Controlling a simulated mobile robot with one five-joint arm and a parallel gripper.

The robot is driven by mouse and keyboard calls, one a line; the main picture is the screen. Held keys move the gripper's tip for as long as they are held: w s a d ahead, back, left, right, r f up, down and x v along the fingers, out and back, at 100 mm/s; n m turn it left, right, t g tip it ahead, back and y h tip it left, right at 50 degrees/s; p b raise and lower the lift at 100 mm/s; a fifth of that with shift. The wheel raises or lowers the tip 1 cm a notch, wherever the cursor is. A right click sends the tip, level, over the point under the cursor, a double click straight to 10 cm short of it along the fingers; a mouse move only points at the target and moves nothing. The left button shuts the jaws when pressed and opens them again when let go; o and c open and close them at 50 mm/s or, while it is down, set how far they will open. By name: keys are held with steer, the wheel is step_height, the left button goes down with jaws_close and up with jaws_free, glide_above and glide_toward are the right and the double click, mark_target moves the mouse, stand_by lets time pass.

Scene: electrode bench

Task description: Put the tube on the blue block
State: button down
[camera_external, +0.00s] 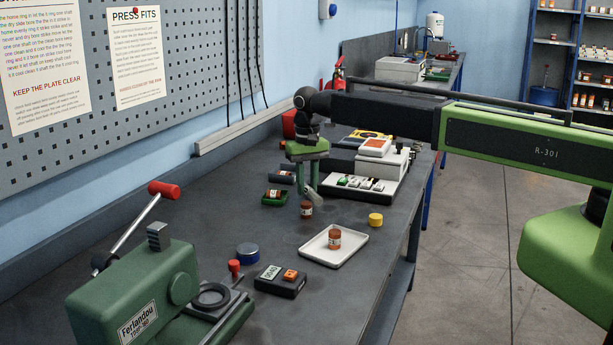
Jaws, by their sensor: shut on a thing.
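My gripper (308,190) points down over the middle of the bench, its two green fingers shut on a small light-grey piece, which looks like the tube (314,196). The tube is tilted and partly hidden by the fingers. A brown vial with a pale label (306,211) stands just below it; I cannot tell whether they touch. A dark bluish block (287,180) lies behind and left of the fingers, partly hidden; I cannot tell if it is the blue block. A round blue tin (247,254) sits nearer the camera.
A white tray (318,256) holds an orange-brown jar (334,239). A yellow cylinder (375,220) stands near the right edge. A green tray (275,199) is left of my gripper. A black meter (280,281) and green press (140,290) are in front. A white-grey instrument (382,163) stands behind.

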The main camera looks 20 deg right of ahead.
steer(key=r+p, duration=0.1)
steer(key=d+r+p, duration=0.1)
steer(key=r, duration=0.1)
steer(key=shift+s+r, duration=0.1)
steer(key=shift+r, duration=0.15)
steer(key=d+r+p, duration=0.2)
steer(key=d, duration=0.1)
steer(key=d+r+p, duration=0.1)
steer(key=d+p, duration=0.1)
steer(key=d, duration=0.1)
steer(key=d+r+p, duration=0.2)
steer(key=d, duration=0.2)
steer(key=shift+s+r, duration=0.3)
steer(key=shift+d+r, duration=0.1)
steer(key=shift+d, duration=0.25)
